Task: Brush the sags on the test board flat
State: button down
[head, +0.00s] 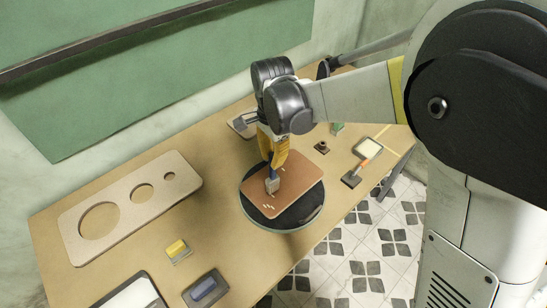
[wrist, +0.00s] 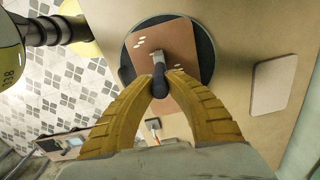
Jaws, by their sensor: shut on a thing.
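The test board (head: 293,176) is a reddish-brown panel lying on a round dark turntable (head: 312,217). It also shows in the wrist view (wrist: 180,68). Small pale marks, the sags (head: 268,207), lie near its lower left edge; in the wrist view pale marks (wrist: 139,42) are at its upper left. My gripper (head: 273,160), with yellow fingers, is shut on a brush with a dark handle (wrist: 160,84). The brush head (head: 272,185) is over the board near the sags; whether the bristles touch is unclear.
A wooden plate with three round holes (head: 190,179) lies at the left. A sponge block (head: 178,250) and a grey-blue block (head: 206,289) lie at the front. An orange-handled tool (head: 356,172) and a pale tray (head: 367,149) lie at the right.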

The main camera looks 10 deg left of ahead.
jog(key=shift+s+a, duration=1)
jog(key=shift+s, duration=0.2)
jog(key=shift+s+a, duration=1.05)
jog(key=shift+s, duration=0.15)
jog(key=shift+r, duration=0.1)
jog(key=shift+r, duration=0.7)
jog(key=shift+r+p, duration=0.1)
jog(key=shift+p, duration=0.2)
